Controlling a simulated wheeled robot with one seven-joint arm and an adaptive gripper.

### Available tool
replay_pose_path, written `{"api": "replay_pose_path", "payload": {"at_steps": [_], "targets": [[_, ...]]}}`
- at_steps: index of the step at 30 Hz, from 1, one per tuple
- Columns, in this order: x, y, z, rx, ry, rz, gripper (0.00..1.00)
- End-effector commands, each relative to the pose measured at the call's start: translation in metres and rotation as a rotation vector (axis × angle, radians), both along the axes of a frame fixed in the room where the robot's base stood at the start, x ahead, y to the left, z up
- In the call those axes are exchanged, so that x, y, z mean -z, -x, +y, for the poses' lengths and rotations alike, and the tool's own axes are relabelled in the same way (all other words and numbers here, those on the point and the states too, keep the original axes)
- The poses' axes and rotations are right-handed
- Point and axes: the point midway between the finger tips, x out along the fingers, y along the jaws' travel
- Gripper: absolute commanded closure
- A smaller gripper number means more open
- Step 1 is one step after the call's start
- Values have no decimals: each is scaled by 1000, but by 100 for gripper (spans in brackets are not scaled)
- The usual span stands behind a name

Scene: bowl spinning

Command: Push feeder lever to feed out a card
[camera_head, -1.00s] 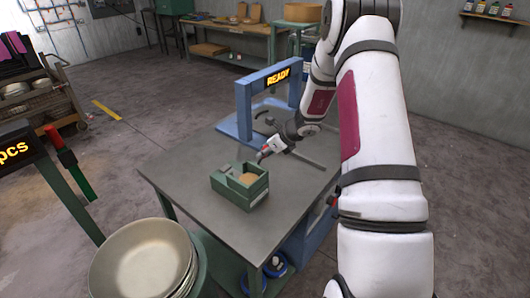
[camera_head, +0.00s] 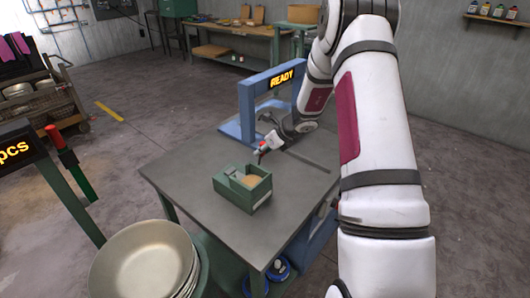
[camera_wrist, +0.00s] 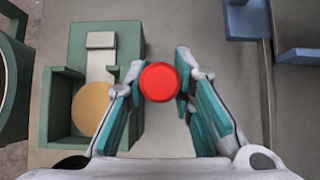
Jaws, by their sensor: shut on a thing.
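The green feeder box (camera_head: 240,200) stands on the grey table, with a round tan card (camera_head: 252,181) inside. In the wrist view the box (camera_wrist: 60,105) lies left of my gripper, with the card (camera_wrist: 88,108) and a pale grey slide (camera_wrist: 101,42) showing. My gripper (camera_wrist: 160,76) is shut on a red round knob (camera_wrist: 159,82), with a fingertip on each side. In the head view my gripper (camera_head: 263,147) is just behind and right of the box. A thin dark rod shows below the fingertips. What the knob is fixed to is hidden in the wrist view.
A blue frame with a READY sign (camera_head: 282,80) stands at the table's back. The grey table (camera_head: 190,170) is bare left of the box. A stack of metal bowls (camera_head: 145,262) is at the front left. A "pcs" display (camera_head: 15,150) stands at the left.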

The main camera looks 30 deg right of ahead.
Motion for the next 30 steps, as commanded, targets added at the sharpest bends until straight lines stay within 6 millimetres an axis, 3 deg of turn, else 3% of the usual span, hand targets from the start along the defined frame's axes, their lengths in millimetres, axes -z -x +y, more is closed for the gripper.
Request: {"api": "replay_pose_path", "payload": {"at_steps": [9, 21, 30], "targets": [[-3, -3, 1, -2, 0, -5, 95], [-5, -26, 10, -3, 1, -6, 95], [-5, -27, 10, -1, -1, -5, 95]]}}
